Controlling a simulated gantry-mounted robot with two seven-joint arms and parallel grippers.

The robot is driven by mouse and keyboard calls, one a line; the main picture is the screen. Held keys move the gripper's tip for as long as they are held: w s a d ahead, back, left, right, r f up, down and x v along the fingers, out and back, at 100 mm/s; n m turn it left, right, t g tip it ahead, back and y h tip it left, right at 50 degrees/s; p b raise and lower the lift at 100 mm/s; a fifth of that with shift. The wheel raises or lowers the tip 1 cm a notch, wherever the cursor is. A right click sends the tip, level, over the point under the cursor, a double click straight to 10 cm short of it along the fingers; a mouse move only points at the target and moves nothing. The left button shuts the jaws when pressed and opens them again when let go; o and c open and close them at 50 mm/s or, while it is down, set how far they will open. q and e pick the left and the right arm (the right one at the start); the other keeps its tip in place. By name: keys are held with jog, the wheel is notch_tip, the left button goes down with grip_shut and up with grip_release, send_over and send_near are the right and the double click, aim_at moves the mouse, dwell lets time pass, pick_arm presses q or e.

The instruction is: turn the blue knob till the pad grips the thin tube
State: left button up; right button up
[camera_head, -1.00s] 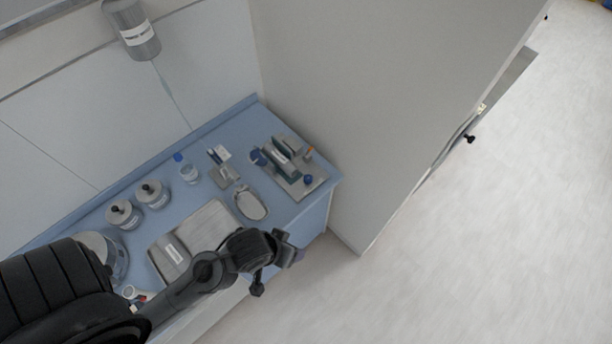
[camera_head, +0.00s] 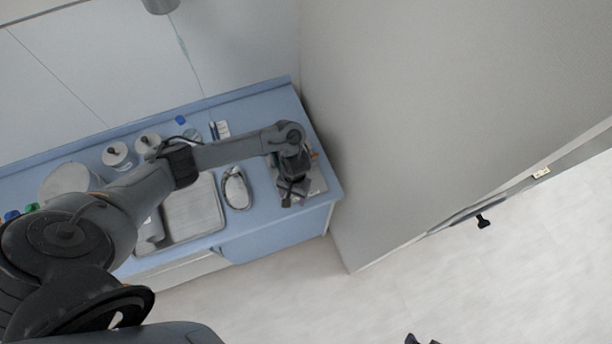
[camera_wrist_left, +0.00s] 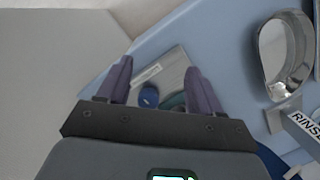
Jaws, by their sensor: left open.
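My left gripper (camera_head: 290,190) is above the metal base plate (camera_head: 318,182) of the device at the right end of the counter. In the left wrist view the gripper (camera_wrist_left: 158,66) is open, with its two purple-grey fingers apart. The blue knob (camera_wrist_left: 149,96) shows between the fingers, nearer the palm in the picture, over the labelled plate (camera_wrist_left: 172,68). I cannot tell whether the fingers touch the knob. A bit of teal part shows beside it. The pad and the thin tube are hidden by my arm and gripper.
A metal kidney dish (camera_head: 236,190) lies left of the device, with a metal tray (camera_head: 195,215) further left. Lidded jars (camera_head: 117,155) stand behind the tray. A tall pale wall (camera_head: 400,120) rises close on the right. Dark tips at the bottom edge may be my right gripper.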

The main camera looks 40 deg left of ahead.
pick_arm(q)
jog(key=w+a+r+t+b, duration=0.1)
jog(key=w+a+r+t, duration=0.1)
jog(key=w+r, duration=0.4)
jog(key=f+b, duration=0.2)
jog(key=f, duration=0.1)
jog(key=f+b, duration=0.2)
jog(key=f, duration=0.1)
jog(key=w+f+b, duration=0.1)
jog(key=f+b, duration=0.1)
jog(key=f, duration=0.1)
jog(key=shift+w+f, duration=0.1)
jog(key=shift+f, duration=0.2)
jog(key=shift+f+b, duration=0.45)
jog(key=shift+f, duration=0.5)
pick_arm(e)
notch_tip(320, 180, down, 8)
jog(key=shift+s+f, duration=0.2)
jog(key=shift+s, duration=0.2)
jog(key=shift+a, duration=0.15)
pick_arm(q)
jog(key=c, duration=1.1)
jog(key=shift+o, duration=0.2)
pick_arm(e)
jog(key=shift+r, duration=0.15)
pick_arm(q)
jog(key=shift+r, duration=0.1)
pick_arm(e)
jog(key=shift+r, duration=0.1)
